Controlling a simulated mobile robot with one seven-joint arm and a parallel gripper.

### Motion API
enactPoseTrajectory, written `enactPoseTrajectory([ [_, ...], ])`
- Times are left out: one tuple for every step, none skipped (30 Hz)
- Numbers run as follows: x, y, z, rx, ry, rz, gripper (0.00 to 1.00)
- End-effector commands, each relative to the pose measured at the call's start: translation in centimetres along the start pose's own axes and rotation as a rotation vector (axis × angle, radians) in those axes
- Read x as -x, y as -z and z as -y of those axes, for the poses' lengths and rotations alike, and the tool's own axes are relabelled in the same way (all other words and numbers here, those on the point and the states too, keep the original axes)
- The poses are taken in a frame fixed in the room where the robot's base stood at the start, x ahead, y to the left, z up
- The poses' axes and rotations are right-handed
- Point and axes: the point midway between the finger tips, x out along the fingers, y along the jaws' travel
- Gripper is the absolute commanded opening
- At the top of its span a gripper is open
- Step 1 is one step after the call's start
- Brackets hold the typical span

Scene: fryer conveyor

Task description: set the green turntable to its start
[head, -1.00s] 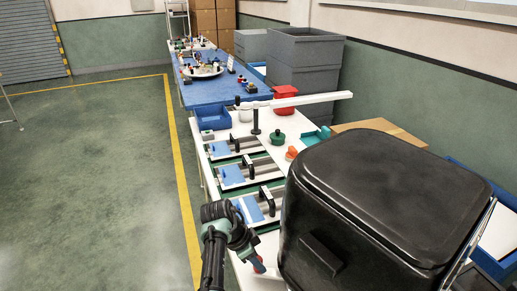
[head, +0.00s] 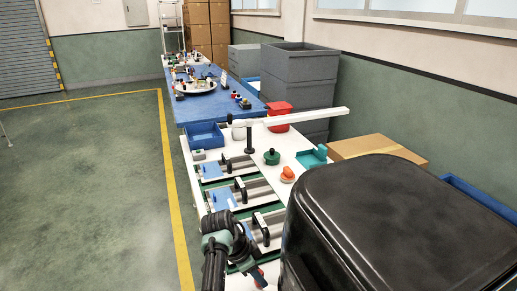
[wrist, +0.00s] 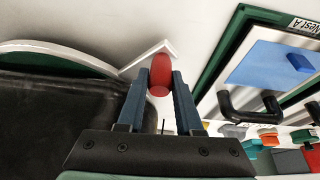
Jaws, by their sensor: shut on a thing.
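In the wrist view my gripper (wrist: 160,81) has its two blue fingers on either side of a red knob (wrist: 160,72), shut on it. Beyond the knob lies a white pointed piece (wrist: 167,46). A curved green surface with a pale rim, apparently the green turntable (wrist: 45,47), shows at the left, partly hidden by a black body. In the head view my gripper (head: 256,272) is low in the picture, beside the black body, with a bit of red at its tip. The turntable cannot be made out there, so its angle is unclear.
Nest fixtures with blue plates (head: 214,168) line the white table's left side. A black handle (wrist: 250,106) stands close right of my gripper. A green knob (head: 271,157), orange piece (head: 287,174) and blue bin (head: 205,136) stand farther back. The floor at left is clear.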

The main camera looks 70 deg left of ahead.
Motion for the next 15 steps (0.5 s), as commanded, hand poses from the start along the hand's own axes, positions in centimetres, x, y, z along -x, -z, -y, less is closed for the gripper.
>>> enactPoseTrajectory([
  [0.14,0.31,0.26,0.0,0.01,-0.006,0.0],
  [0.14,0.33,0.27,0.0,0.011,-0.007,0.0],
  [0.15,0.35,0.29,0.0,0.012,-0.007,0.0],
  [0.16,0.37,0.3,0.0,0.012,-0.007,0.0],
  [0.17,0.39,0.32,-0.001,0.013,-0.008,0.0],
  [0.18,0.41,0.33,-0.001,0.014,-0.008,0.0],
  [0.19,0.43,0.34,-0.001,0.014,-0.008,0.0],
  [0.19,0.44,0.34,-0.001,0.014,-0.009,0.0],
  [0.2,0.46,0.35,-0.002,0.014,-0.009,0.0],
  [0.21,0.47,0.35,-0.002,0.014,-0.009,0.0],
  [0.22,0.49,0.36,-0.002,0.014,-0.009,0.0],
  [0.23,0.51,0.36,-0.002,0.015,-0.01,0.4],
  [0.24,0.52,0.37,-0.003,0.015,-0.01,0.45],
  [0.24,0.51,0.37,-0.003,0.015,-0.01,0.51],
  [0.22,0.48,0.35,-0.003,0.014,-0.009,0.58],
])
